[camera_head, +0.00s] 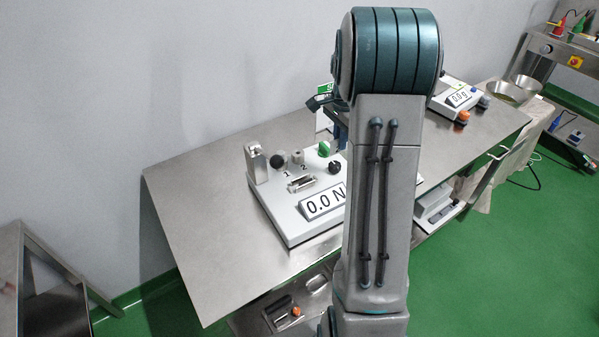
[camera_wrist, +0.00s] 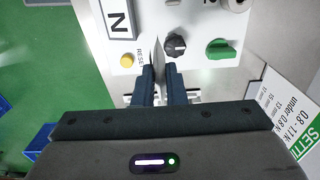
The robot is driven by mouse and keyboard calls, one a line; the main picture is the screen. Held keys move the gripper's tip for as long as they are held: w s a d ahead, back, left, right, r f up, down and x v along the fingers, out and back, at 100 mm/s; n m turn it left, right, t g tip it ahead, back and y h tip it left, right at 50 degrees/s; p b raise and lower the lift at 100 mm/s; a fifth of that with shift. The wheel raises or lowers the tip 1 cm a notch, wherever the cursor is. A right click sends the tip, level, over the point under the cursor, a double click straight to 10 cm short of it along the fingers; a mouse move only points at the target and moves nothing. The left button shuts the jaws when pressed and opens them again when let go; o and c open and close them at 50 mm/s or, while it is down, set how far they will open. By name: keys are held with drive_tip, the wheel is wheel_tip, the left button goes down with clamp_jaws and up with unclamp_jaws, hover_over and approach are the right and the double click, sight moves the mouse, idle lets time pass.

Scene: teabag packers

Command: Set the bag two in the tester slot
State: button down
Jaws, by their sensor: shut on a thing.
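The tester (camera_head: 285,222), a white box with a "0.0 N" display (camera_head: 324,202), stands on the steel table. On its top are a metal clamp-like fitting (camera_head: 301,184), an upright metal post (camera_head: 256,162) and knobs near the marks 1 and 2. I cannot tell for sure which part is the slot. In the wrist view my gripper (camera_wrist: 158,72) is shut on a thin pale thing (camera_wrist: 157,54), seen edge-on, which seems to be bag two. It is over the tester's panel, by the black knob (camera_wrist: 176,45) and yellow button (camera_wrist: 127,60). In the head view my arm hides the fingertips.
A green-and-white card (camera_wrist: 285,120) stands beside the tester. A second device with a "0.0 g" display (camera_head: 458,97) and metal bowls (camera_head: 507,92) are at the far right. The steel table (camera_head: 190,205) is bare left of the tester. A lower shelf holds a tray.

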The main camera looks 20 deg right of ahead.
drive_tip(key=p, duration=0.1)
approach(303, 172)
drive_tip(key=s, duration=0.1)
drive_tip(key=s+a, duration=0.1)
drive_tip(key=s, duration=0.1)
drive_tip(key=s+a, duration=0.1)
drive_tip(key=s, duration=0.1)
drive_tip(key=shift+a+f, duration=0.1)
drive_tip(key=shift+f, duration=0.15)
wheel_tip(303, 172, down, 4)
drive_tip(key=shift+r+p, duration=0.1)
drive_tip(key=shift+p, duration=0.5)
